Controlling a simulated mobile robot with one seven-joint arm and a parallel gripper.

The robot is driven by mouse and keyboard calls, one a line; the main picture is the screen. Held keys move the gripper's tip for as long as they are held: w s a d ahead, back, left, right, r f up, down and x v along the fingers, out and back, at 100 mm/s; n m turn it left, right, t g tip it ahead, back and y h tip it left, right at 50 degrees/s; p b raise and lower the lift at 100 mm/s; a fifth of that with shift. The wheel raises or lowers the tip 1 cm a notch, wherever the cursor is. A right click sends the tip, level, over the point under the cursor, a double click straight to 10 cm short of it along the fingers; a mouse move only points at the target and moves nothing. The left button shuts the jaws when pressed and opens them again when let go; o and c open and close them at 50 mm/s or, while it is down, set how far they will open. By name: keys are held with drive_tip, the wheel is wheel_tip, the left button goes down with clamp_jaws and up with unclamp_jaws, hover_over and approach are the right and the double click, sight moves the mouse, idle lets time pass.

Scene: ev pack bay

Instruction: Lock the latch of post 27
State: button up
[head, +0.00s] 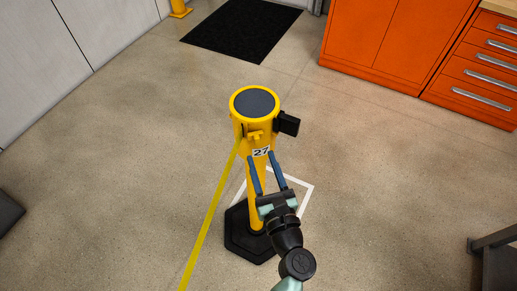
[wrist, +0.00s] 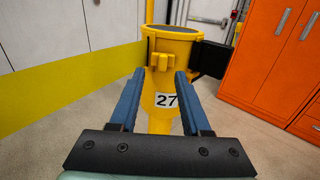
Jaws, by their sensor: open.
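Post 27 is a yellow post (head: 256,180) on a black hexagonal base, with a dark cap on its head and a "27" label. The label also shows in the wrist view (wrist: 166,100). A small yellow latch (head: 255,136) sits on the front of the head; it shows in the wrist view (wrist: 161,62) above the label. A yellow belt (head: 211,220) runs from the left of the head toward the lower left. My gripper (head: 261,161) is open, its blue fingers apart and empty, pointing at the post just below the latch. Whether the fingers touch the post is unclear.
A black block (head: 288,123) sticks out from the right of the post's head. A white outline (head: 306,192) marks the floor around the base. Orange cabinets (head: 390,40) stand at the back right, and a black mat (head: 242,29) lies behind. The floor between is clear.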

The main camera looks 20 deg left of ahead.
drive_tip(key=v, duration=0.8)
drive_tip(key=shift+b, duration=0.4)
drive_tip(key=shift+s+d, duration=0.1)
drive_tip(key=w+d+r+n+t+h, duration=0.1)
drive_tip(key=w+r+n, duration=0.4)
drive_tip(key=r, duration=0.4)
drive_tip(key=w+d+r+n+t+h, duration=0.1)
drive_tip(key=w+r+n+t, duration=0.15)
drive_tip(key=r+n, duration=0.6)
drive_tip(key=w+r+n+h, duration=0.1)
drive_tip(key=w+r+n, duration=0.45)
drive_tip(key=r, duration=0.45)
drive_tip(key=s+d+r+n+t+h, duration=0.2)
drive_tip(key=s+r+n+t+h, duration=0.1)
drive_tip(key=r, duration=0.6)
drive_tip(key=s+d+r+n+t+h, duration=0.2)
drive_tip(key=s+r, duration=0.3)
drive_tip(key=r, duration=0.5)
drive_tip(key=s+d+r+n+t+h, duration=0.3)
drive_tip(key=s+r+n+t, duration=0.1)
drive_tip(key=r, duration=0.6)
drive_tip(key=shift+s+r+t+h, duration=0.2)
drive_tip(key=shift+s+t+h, duration=0.1)
drive_tip(key=shift+s+t, duration=0.3)
